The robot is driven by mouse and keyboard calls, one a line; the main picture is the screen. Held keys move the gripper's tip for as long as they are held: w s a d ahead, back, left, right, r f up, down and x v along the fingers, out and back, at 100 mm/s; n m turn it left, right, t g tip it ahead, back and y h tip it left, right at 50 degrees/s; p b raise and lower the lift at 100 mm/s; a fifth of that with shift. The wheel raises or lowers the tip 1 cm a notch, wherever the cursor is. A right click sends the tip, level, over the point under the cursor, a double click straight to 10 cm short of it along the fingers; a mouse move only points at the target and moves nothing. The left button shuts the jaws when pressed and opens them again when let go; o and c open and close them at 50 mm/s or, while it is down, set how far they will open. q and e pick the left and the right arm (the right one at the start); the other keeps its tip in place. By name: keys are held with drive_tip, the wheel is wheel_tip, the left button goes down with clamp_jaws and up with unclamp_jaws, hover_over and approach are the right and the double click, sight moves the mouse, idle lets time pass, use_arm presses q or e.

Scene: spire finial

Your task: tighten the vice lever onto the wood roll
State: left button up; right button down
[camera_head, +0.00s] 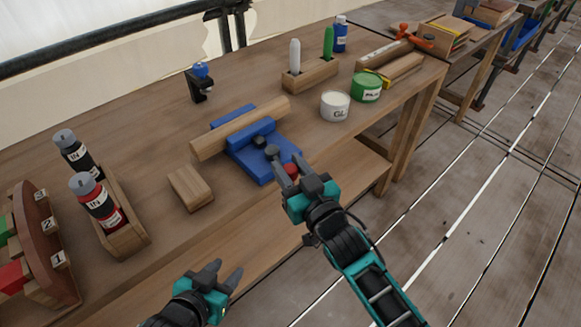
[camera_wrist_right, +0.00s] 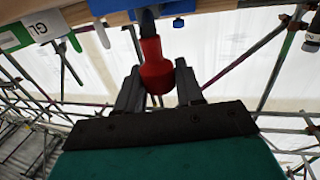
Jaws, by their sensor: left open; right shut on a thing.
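The blue vice (camera_head: 252,167) sits on the workbench. The wood roll (camera_head: 215,138) lies across it between the blue jaws. The vice lever has a red handle (camera_head: 291,170) at the vice's front right corner, and it also shows in the right wrist view (camera_wrist_right: 155,66). My right gripper (camera_head: 289,175) is shut on the red handle; its two fingers (camera_wrist_right: 160,88) stand on either side of it in the right wrist view. My left gripper (camera_head: 226,275) is open and empty, in front of the bench and away from the vice.
A wooden block (camera_head: 191,188) lies left of the vice. A wooden holder (camera_head: 125,228) with bottles stands further left. A white can (camera_head: 335,107) and a green can (camera_head: 367,88) stand to the right. A pen holder (camera_head: 310,75) is behind.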

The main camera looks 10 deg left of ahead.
drive_tip(key=c, duration=0.8)
unclamp_jaws()
drive_tip(key=v, duration=1.3)
drive_tip(key=s+d+f+m+g+h, duration=0.1)
drive_tip(key=s+d+f+m+h, duration=0.1)
drive_tip(key=d+f, duration=0.5)
drive_tip(key=s+d+f+m+g+h, duration=0.2)
drive_tip(key=s+d+f+h, duration=0.2)
drive_tip(key=d, duration=0.5)
wheel_tip(320, 180, down, 3)
drive_tip(key=h, duration=0.2)
drive_tip(key=shift+s+d+m+g+h, duration=0.3)
drive_tip(key=shift+s+d+m+h, duration=0.05)
drive_tip(key=shift+s+m+h, duration=0.05)
